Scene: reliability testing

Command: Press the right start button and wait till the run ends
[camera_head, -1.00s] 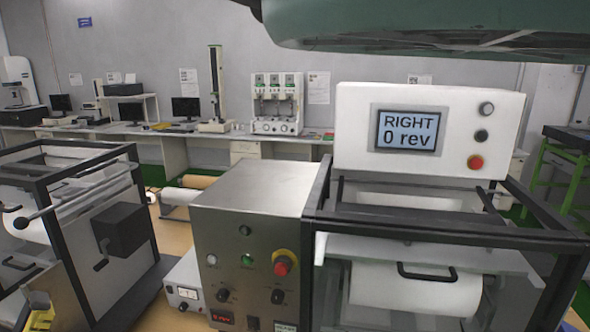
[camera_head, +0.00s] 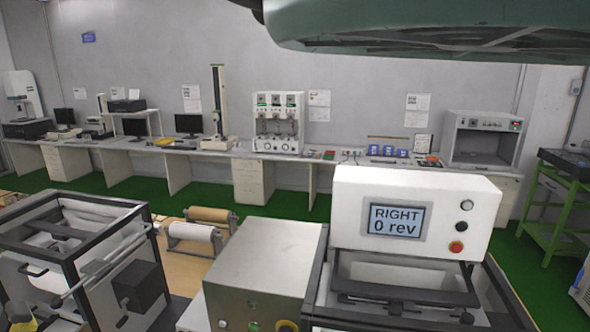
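The right machine's white control box (camera_head: 352,238) stands at the lower right of the head view. Its screen (camera_head: 397,219) reads "RIGHT 0 rev". To the right of the screen are a pale grey button (camera_head: 467,206), a black button (camera_head: 461,227) and a red button (camera_head: 456,247), one above the other. None carries a label that I can read. My gripper is not in view.
A steel cabinet (camera_head: 262,262) stands left of the control box, its front cut off below. A black-framed machine (camera_head: 75,258) is at the lower left, with rolls (camera_head: 192,233) behind it. A long bench (camera_head: 200,150) with instruments lines the wall. Green floor lies between.

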